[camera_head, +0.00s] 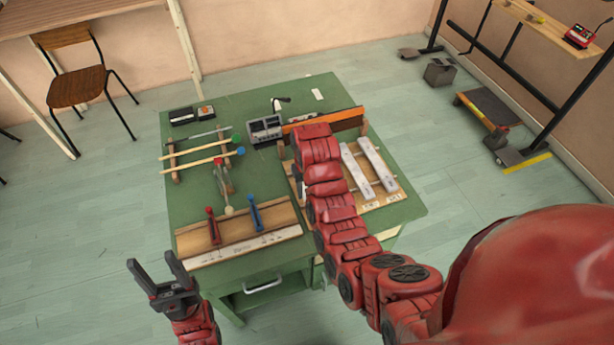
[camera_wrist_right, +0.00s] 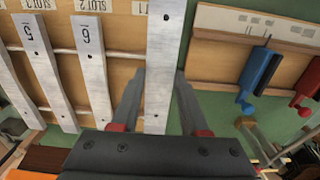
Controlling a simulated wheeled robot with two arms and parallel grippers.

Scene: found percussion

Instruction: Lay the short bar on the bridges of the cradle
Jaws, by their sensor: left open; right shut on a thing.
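In the right wrist view, a pale metal bar (camera_wrist_right: 164,60) lies between the fingers of my right gripper (camera_wrist_right: 160,82), which is shut on it. It is over the cradle's SLOT 1 end; I cannot tell whether it touches the bridges. Beside it, the bars marked 6 (camera_wrist_right: 92,65) and 5 (camera_wrist_right: 42,65) lie across the cradle (camera_wrist_right: 122,70). In the head view, two pale bars (camera_head: 356,168) show on the wooden cradle (camera_head: 394,197), and my right arm hides its left part and the right gripper. My left gripper (camera_head: 151,262) is open and empty, off the table's front left corner.
On the green table (camera_head: 190,206) stand a wooden board (camera_head: 240,238) with a red (camera_head: 212,226) and a blue handled tool (camera_head: 255,213), sticks on a rack (camera_head: 200,156), a grey box (camera_head: 264,130) and an orange strip (camera_head: 335,117). A chair (camera_head: 78,85) stands at the left.

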